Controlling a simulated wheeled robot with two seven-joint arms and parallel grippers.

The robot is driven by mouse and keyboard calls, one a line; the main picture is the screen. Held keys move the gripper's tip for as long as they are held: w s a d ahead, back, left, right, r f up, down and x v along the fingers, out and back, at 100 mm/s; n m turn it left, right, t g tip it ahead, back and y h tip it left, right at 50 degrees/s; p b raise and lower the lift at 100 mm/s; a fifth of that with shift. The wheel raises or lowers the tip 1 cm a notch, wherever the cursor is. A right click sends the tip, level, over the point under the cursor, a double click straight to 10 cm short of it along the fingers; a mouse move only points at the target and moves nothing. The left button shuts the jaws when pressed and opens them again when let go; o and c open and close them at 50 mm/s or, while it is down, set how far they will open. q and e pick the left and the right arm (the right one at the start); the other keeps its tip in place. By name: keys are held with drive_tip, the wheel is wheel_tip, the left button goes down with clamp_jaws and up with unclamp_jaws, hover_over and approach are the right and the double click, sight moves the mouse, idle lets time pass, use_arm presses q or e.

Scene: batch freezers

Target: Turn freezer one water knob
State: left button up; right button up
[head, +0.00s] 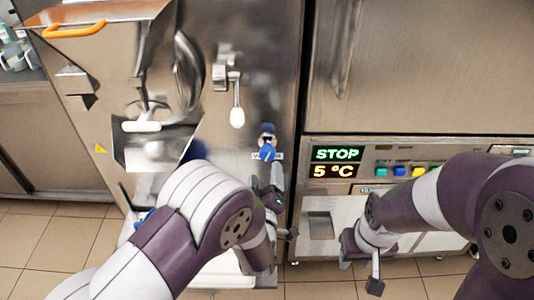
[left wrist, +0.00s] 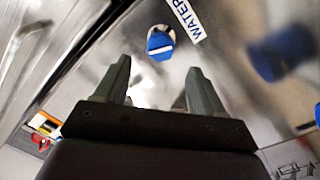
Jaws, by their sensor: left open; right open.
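The blue water knob (head: 267,152) is on the front of the left steel freezer, beside a label partly hidden in the head view. In the left wrist view the round blue knob (left wrist: 160,45) shows a white line across it, next to a label reading WATER (left wrist: 184,18). My left gripper (left wrist: 158,85) is open and empty, its fingers pointing toward the knob with a gap before it. In the head view my left gripper (head: 270,195) is just below the knob, partly hidden by my arm. My right gripper (head: 365,262) is open and empty, low at the right.
The right machine has a display (head: 337,162) reading STOP and 5 °C and a row of coloured buttons (head: 400,171). A white-handled lever (head: 237,117) hangs above the knob. A blurred blue part (left wrist: 282,52) shows at the right of the left wrist view.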

sight(267, 157)
use_arm(q)
drive_tip(key=w, duration=0.9)
drive_tip(key=shift+d+f, duration=0.1)
drive_tip(key=shift+d, duration=0.15)
drive_tip(key=c, duration=1)
